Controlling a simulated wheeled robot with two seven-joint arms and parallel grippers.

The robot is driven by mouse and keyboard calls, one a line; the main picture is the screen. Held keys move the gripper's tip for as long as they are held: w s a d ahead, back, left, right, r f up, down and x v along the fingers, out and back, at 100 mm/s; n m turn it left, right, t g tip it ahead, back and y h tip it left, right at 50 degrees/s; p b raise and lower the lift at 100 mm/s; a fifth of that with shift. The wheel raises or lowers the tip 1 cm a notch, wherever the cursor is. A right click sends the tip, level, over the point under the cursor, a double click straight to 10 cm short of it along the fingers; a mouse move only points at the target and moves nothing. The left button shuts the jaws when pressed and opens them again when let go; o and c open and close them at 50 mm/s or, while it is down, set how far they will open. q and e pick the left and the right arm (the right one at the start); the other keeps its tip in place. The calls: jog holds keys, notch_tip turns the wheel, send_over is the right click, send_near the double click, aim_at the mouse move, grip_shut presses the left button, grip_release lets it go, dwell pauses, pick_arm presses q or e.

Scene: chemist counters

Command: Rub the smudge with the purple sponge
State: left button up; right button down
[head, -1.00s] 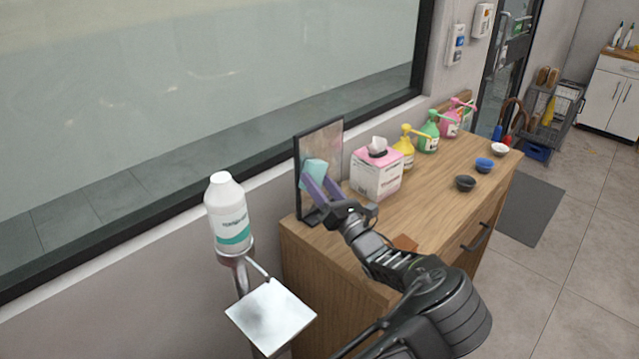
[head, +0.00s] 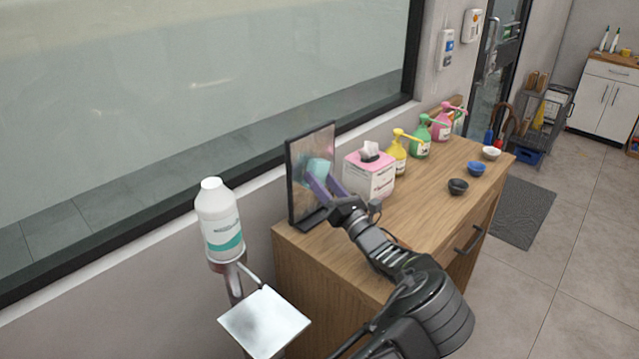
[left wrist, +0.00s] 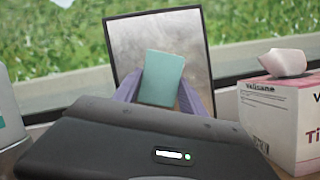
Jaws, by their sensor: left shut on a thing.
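My left gripper (head: 325,188) has purple fingers and is shut on a teal sponge (head: 319,168); no purple sponge shows. In the left wrist view the teal sponge (left wrist: 161,78) sits between the two finger tips, in front of the upright mirror (left wrist: 125,42). The dark-framed mirror (head: 296,205) stands at the near left end of the wooden counter. The sponge overlaps the mirror face; I cannot tell whether it touches. The mirror face looks cloudy and greyish, and no distinct smudge edge can be made out. The sponge and fingers hide part of it.
A pink-and-white tissue box (head: 369,177) stands close to the right of the gripper. Yellow, green and pink pump bottles and several small bowls are farther along the counter (head: 430,195). A white bottle (head: 219,222) on a stand with a square plate (head: 264,322) is at the left.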

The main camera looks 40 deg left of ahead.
pick_arm(q)
jog(key=shift+w+f+b, duration=0.1)
jog(key=shift+w+b, duration=0.25)
jog(key=shift+w, duration=1.05)
jog(key=shift+w+d+b, duration=0.15)
jog(key=shift+w+b, duration=0.75)
jog(key=shift+w, duration=0.65)
jog(key=shift+d, duration=0.15)
